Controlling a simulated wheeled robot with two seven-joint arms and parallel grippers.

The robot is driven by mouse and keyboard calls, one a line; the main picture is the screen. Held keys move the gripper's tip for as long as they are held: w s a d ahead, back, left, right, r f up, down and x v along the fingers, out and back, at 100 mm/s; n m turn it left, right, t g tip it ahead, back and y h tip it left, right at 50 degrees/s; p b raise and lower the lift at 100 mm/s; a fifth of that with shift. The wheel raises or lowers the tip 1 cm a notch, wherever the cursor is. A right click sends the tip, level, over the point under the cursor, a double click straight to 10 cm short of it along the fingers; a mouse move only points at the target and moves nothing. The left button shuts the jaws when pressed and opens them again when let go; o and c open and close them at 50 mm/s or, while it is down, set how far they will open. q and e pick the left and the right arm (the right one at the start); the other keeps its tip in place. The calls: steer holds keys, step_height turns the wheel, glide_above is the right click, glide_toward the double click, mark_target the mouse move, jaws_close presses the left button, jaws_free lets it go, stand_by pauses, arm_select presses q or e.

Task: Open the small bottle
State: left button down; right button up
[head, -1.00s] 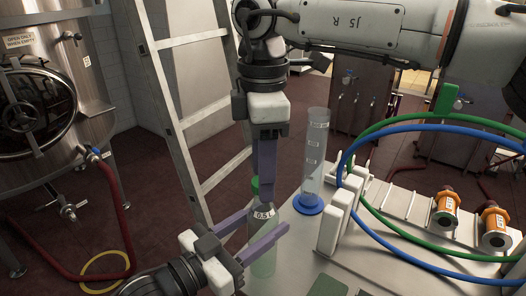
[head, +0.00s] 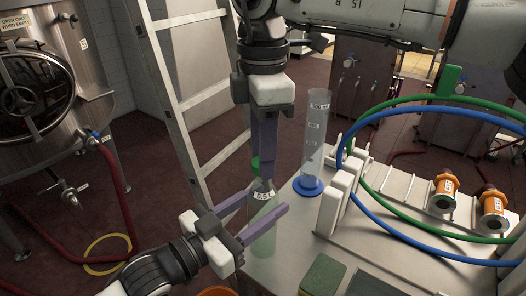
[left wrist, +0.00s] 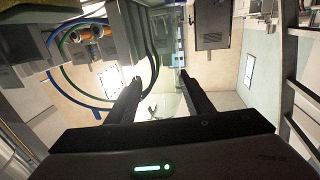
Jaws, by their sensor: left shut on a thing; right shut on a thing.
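The small bottle (head: 265,246) is pale green and see-through, with a "0.5 L" label near its top. It stands upright in the head view, left of the workbench. My left gripper (head: 266,205) is shut around its upper body from the side. The green cap (head: 256,163) shows at the bottle's top, partly hidden by the purple fingers of my right gripper (head: 264,174). That gripper points straight down and is shut on the cap. I cannot tell whether the cap touches the neck. In the left wrist view, my left gripper's dark fingers (left wrist: 160,100) flank a faint, see-through shape.
A clear measuring cylinder (head: 316,135) on a blue base stands on the workbench (head: 292,235), right of the bottle. White blocks (head: 335,205), hoses (head: 380,118) and a green sponge (head: 323,275) are farther right. A ladder (head: 185,100) stands behind. An orange rim (head: 217,292) shows at the bottom edge.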

steer(key=n, duration=0.8)
steer(key=shift+n, duration=0.4)
steer(key=n, duration=2.5)
steer(key=shift+n, duration=0.4)
steer(key=n, duration=0.6)
steer(key=shift+r, duration=0.1)
steer(key=n, duration=0.6)
steer(key=shift+s+n, duration=0.1)
steer(key=shift+n, duration=0.2)
steer(key=n, duration=0.5)
